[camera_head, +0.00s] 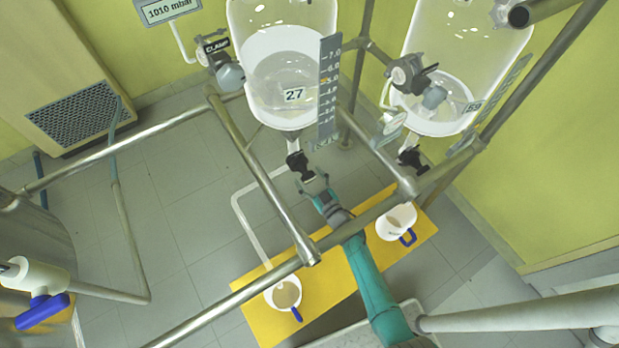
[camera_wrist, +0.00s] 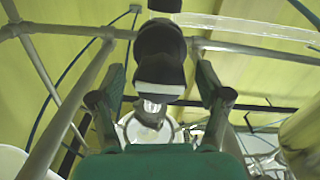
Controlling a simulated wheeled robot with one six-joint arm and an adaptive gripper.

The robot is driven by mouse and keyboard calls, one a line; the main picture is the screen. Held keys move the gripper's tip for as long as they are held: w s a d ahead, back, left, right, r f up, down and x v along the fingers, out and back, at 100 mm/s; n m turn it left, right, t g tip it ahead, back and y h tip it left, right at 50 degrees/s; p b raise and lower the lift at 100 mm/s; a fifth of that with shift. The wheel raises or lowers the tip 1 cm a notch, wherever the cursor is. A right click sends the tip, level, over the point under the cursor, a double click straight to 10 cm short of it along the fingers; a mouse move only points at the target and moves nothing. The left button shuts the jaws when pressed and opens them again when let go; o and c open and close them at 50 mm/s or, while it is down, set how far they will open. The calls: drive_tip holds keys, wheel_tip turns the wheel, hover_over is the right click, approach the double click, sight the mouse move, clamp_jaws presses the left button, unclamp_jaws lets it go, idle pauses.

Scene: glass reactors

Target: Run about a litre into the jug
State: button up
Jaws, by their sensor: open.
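A clear glass vessel labelled 27 (camera_head: 294,96) holds pale liquid, with a graduated scale at its right side. Under it is a black outlet valve (camera_head: 297,161). My gripper (camera_head: 311,184) is just below this valve. In the wrist view my gripper (camera_wrist: 160,98) is open, its fingers on either side of the valve's black knob (camera_wrist: 160,45); I cannot tell whether they touch it. Two white jugs with blue handles stand on a yellow platform: a left jug (camera_head: 284,296) and a right jug (camera_head: 397,222). Both show a tan inside; their fill levels are unclear.
A second glass vessel labelled 59 (camera_head: 440,115), with its own black valve (camera_head: 412,159), hangs at the right. Metal frame rails (camera_head: 262,170) cross near my arm. The yellow platform (camera_head: 335,278) lies below. A blue-handled valve (camera_head: 42,308) is at the lower left.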

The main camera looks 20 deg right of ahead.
drive_tip(key=c, duration=1.2)
drive_tip(key=shift+o, duration=0.2)
drive_tip(key=shift+n, duration=0.4)
drive_tip(key=n, duration=0.4)
drive_tip(key=shift+n, duration=0.4)
drive_tip(key=n, duration=1.1)
drive_tip(key=shift+r+n, duration=0.1)
drive_tip(key=shift+n, duration=0.3)
drive_tip(key=n, duration=0.5)
drive_tip(key=shift+n, duration=0.3)
